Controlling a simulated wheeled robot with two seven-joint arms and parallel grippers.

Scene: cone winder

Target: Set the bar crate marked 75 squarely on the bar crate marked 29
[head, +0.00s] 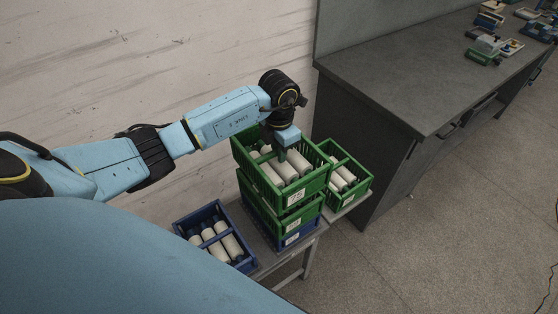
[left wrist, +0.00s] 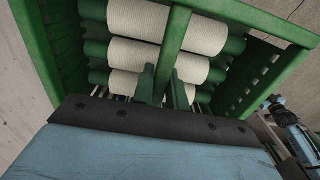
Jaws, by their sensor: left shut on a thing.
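The green bar crate marked 75 (head: 313,189) holds several white yarn cones and sits at the top of a stack. My left gripper (head: 281,152) reaches down into it from above. In the left wrist view, my left gripper's fingers (left wrist: 163,92) are shut on the crate's green middle bar (left wrist: 174,42), with cones on both sides. Directly below is another green crate (head: 311,216), mostly hidden; its label is too small to read surely as 29. I cannot tell whether the two crates touch. My right gripper is not in view.
A blue crate (head: 302,236) is at the bottom of the stack. Another green crate with cones (head: 365,186) stands close on the right, and a blue crate with cones (head: 246,264) at the front left. A dark workbench (head: 400,75) stands beyond; a pale wall (head: 150,70) is behind.

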